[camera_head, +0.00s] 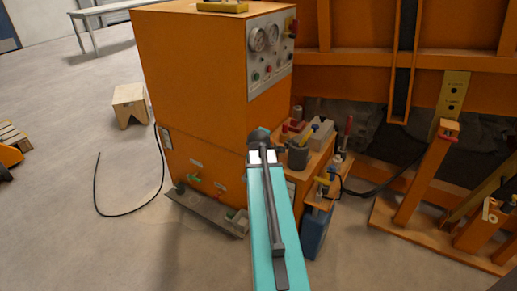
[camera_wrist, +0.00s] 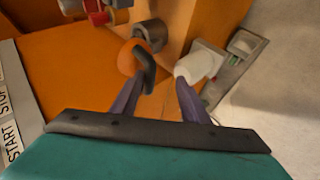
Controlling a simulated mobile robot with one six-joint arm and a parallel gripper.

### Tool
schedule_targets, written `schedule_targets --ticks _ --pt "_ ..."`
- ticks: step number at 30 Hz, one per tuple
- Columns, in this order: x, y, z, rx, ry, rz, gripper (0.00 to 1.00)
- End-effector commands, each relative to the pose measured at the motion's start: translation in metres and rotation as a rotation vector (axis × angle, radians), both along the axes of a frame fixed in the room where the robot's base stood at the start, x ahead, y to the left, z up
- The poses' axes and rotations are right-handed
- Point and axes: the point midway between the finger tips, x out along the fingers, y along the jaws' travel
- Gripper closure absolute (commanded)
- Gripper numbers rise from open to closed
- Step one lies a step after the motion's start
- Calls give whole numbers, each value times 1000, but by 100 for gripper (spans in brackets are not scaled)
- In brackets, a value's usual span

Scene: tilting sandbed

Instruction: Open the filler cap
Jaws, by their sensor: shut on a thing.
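My gripper (camera_head: 262,157) is beside the orange cabinet's right front edge, its two pale fingertips close together. A dark grey rounded part, seemingly the filler cap (camera_head: 260,135), shows just beyond the fingertips. In the wrist view, my gripper (camera_wrist: 170,68) has its fingers a small gap apart. A dark grey curved piece (camera_wrist: 148,70), seemingly part of the cap, lies against the left finger. A dark grey round collar (camera_wrist: 151,32) is just beyond it. The fingers hide part of the cap, and I cannot tell whether it is seated or loose.
The orange cabinet (camera_head: 190,75) has gauges and buttons. A side bench holds a grey cup (camera_head: 298,156) and several small items close to the right. A blue canister (camera_head: 315,230) stands below. A black cable (camera_head: 125,214) lies on the floor; the floor at left is mostly clear.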

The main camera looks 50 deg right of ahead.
Motion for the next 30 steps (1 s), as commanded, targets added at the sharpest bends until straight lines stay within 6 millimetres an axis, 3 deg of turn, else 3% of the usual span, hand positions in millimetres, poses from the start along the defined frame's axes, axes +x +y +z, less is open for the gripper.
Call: schedule_targets --ticks 14,30 --pt "-2 3 0 9 8 1 68" --pt "-31 31 40 2 3 0 68"
